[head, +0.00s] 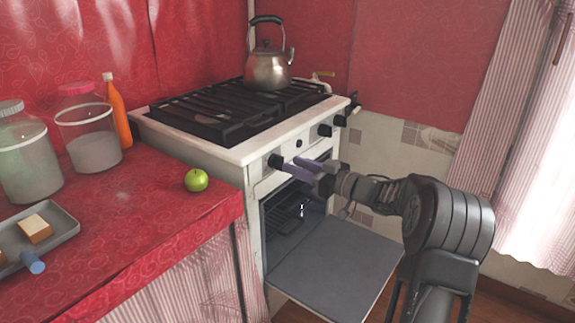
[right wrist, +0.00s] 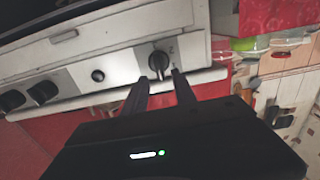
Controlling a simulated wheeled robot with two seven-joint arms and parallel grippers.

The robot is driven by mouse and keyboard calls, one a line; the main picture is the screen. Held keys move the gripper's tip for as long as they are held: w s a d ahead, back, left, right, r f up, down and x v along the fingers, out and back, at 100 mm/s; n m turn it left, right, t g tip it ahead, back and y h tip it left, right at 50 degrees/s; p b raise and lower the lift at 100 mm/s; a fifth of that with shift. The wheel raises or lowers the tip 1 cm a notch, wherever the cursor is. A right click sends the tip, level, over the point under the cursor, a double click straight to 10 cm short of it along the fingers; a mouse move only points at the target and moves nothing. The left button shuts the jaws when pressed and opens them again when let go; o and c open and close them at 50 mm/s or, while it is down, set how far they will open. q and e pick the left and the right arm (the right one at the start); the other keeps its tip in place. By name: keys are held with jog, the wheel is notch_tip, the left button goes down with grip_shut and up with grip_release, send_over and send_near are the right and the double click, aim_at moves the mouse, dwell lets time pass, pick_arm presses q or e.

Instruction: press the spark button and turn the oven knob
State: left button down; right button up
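The white stove's front panel carries a small round black button (head: 299,142), which looks like the spark button. It also shows in the right wrist view (right wrist: 97,75). Left of it in the head view is a black knob (head: 275,160) at the panel's end. In the right wrist view this knob (right wrist: 158,60) has numerals beside it and looks like the oven knob. My right gripper (head: 292,165) is in front of the panel near this knob. In the right wrist view its fingers (right wrist: 159,77) are apart and empty, with the knob just beyond and between the tips. I cannot tell whether they touch it. My left gripper is out of view.
Two more black knobs (head: 325,130) sit farther right on the panel. The oven door (head: 335,265) hangs open below my right arm. A kettle (head: 268,70) stands on the hob. The red counter at left holds jars, an orange bottle, a green apple (head: 196,180) and a tray.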

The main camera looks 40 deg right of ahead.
aim_at(278, 163)
jog(key=shift+x, duration=1.65)
jog(key=shift+c, duration=0.4)
grip_shut()
